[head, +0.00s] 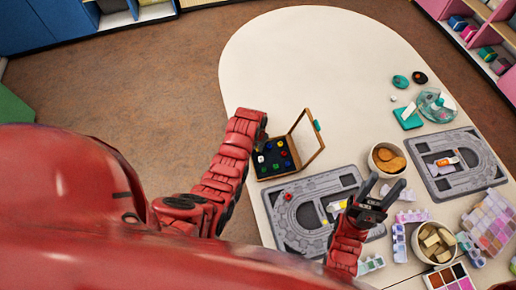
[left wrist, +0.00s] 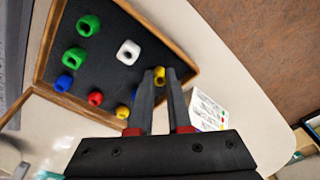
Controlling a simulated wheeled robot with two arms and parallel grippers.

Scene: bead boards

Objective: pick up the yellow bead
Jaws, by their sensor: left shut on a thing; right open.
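The yellow bead (left wrist: 159,76) sits between the two fingertips of my left gripper (left wrist: 160,82) in the left wrist view. The gripper is shut on it, at the edge of the open wooden bead box (left wrist: 182,62); I cannot tell whether the bead is clear of the box floor. Another yellow bead (left wrist: 123,112) lies in the box beside a red bead (left wrist: 95,98). In the head view my left gripper (head: 262,138) is over the box (head: 271,175), and the held bead is hidden. My right gripper (head: 380,191) is open and empty above the grey bead board (head: 292,238).
White (left wrist: 128,52), green (left wrist: 88,25) and blue (left wrist: 63,83) beads lie in the box. Its clear lid (head: 305,138) stands open on the right. A second board (head: 430,185), bowls (head: 388,158) and bead trays crowd the right side. The far table top (head: 300,60) is clear.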

